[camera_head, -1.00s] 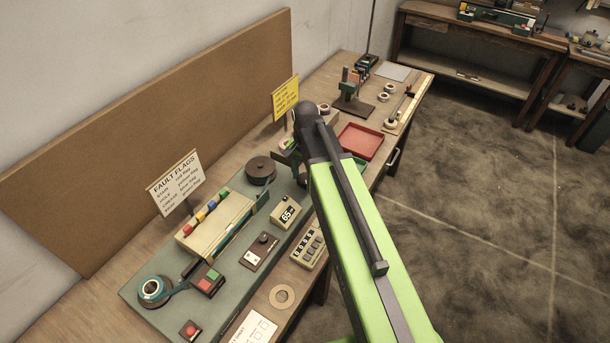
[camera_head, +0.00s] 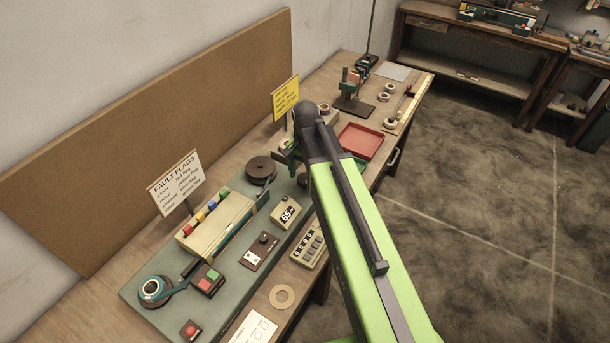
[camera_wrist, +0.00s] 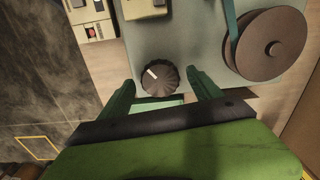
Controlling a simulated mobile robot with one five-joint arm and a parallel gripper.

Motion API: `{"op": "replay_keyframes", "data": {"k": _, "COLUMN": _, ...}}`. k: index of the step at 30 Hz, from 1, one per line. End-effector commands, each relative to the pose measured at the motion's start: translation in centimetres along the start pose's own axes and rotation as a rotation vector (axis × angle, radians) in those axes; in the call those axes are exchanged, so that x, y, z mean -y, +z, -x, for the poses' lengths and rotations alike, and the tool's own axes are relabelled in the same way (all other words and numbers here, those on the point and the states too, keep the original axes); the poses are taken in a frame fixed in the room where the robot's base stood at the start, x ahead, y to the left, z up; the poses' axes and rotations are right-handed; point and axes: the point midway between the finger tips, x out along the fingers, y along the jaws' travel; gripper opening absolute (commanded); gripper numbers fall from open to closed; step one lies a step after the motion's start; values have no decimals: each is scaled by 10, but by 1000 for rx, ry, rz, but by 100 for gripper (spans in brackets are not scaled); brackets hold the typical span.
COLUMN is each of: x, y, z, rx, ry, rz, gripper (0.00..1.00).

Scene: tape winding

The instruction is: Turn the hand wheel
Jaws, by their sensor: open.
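The hand wheel (camera_wrist: 160,77) is a dark, ribbed round knob with a white mark pointing to the upper left in the wrist view. It sits on the grey-green machine plate (camera_wrist: 185,30). My gripper (camera_wrist: 161,79) is open, with one green finger to the left of the wheel and one to the right. Gaps show on both sides, and I cannot tell how far the fingertips are above the plate. In the head view, a dark edge of the wheel (camera_head: 302,181) shows beside my arm, which hides the rest.
A brown tape spool (camera_wrist: 270,45) stands close to the right finger in the wrist view. A 65 display box (camera_head: 286,213), a counter box (camera_head: 307,248) and a flag holder (camera_head: 215,225) are on or by the plate. A red tray (camera_head: 361,141) lies farther along the bench.

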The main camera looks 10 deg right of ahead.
Motion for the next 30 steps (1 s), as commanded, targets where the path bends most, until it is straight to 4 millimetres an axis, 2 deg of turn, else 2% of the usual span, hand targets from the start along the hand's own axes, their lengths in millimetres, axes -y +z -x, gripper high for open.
{"op": "replay_keyframes", "data": {"k": 5, "x": 0, "y": 0, "z": 17, "rx": 0, "ry": 0, "rz": 0, "gripper": 74}}
{"op": "replay_keyframes", "data": {"k": 8, "x": 0, "y": 0, "z": 35, "rx": 0, "ry": 0, "rz": 0, "gripper": 74}}
{"op": "replay_keyframes", "data": {"k": 24, "x": 0, "y": 0, "z": 157, "rx": 0, "ry": 0, "rz": 0, "gripper": 74}}
{"op": "replay_keyframes", "data": {"k": 27, "x": 0, "y": 0, "z": 171, "rx": 0, "ry": 0, "rz": 0, "gripper": 74}}
{"op": "replay_keyframes", "data": {"k": 30, "x": 0, "y": 0, "z": 176, "rx": 0, "ry": 0, "rz": 0, "gripper": 74}}
